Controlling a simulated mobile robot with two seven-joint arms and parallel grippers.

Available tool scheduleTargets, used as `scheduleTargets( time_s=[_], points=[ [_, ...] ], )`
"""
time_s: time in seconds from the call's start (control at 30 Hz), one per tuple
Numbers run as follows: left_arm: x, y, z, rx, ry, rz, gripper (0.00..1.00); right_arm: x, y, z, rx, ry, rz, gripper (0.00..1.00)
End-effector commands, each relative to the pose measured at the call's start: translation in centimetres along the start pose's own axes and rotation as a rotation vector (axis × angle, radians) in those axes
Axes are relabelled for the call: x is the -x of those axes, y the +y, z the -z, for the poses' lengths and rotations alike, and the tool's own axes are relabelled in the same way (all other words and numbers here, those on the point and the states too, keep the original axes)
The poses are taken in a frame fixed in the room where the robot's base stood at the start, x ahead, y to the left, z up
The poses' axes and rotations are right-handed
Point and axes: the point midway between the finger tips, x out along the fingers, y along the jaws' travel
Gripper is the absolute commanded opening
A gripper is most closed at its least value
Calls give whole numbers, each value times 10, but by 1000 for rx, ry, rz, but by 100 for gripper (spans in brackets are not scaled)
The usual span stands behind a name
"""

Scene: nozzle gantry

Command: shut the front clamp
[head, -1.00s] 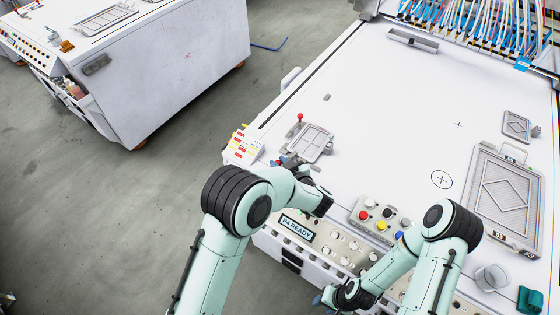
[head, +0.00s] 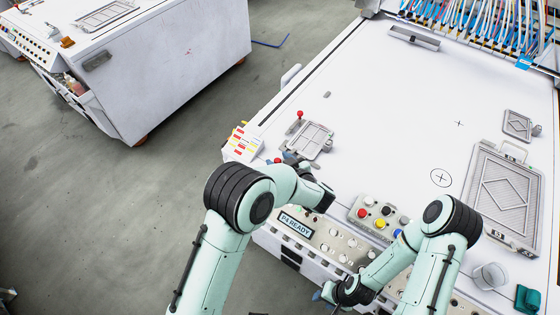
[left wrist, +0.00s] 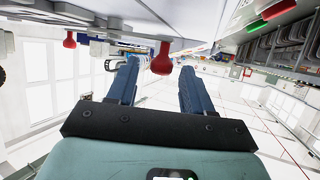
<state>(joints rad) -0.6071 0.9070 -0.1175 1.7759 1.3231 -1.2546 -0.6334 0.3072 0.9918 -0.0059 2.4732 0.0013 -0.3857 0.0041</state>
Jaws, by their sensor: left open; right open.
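The front clamp shows as a red knob (head: 277,160) at the table's left edge, below the grey framed plate (head: 311,141); the rest of it is mostly hidden behind my left gripper. A second red-knobbed clamp (head: 300,114) stands upright beyond the plate. My left gripper (head: 289,156) is open beside the front clamp. In the left wrist view, a red knob (left wrist: 162,60) appears between the two blue fingers (left wrist: 158,80); whether they touch it I cannot tell. Another red knob (left wrist: 69,40) is off to the left. My right gripper (head: 318,296) is low at the table front, partly hidden by its arm.
A button box (head: 381,215) and the P4 READY panel (head: 297,226) lie close to my arms. A yellow-and-red labelled block (head: 241,145) is left of the clamp. A large framed tray (head: 509,188) sits right. The table's middle is clear.

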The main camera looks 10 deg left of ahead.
Motion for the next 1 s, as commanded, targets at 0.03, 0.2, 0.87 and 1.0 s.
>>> scheduleTargets(
  time_s=[0.03,0.2,0.87,1.0],
  points=[
    [1,0,0,-1,-1,0,51,0,0,0,0,0,0,43],
    [18,1,-1,0,-2,-3,51,-4,2,-3,-1,-4,-1,43],
    [132,0,0,0,0,-2,51,-19,11,-12,-6,-16,-6,43],
    [134,0,0,0,0,0,51,-19,11,-12,-6,-16,-6,43]
  ],
)
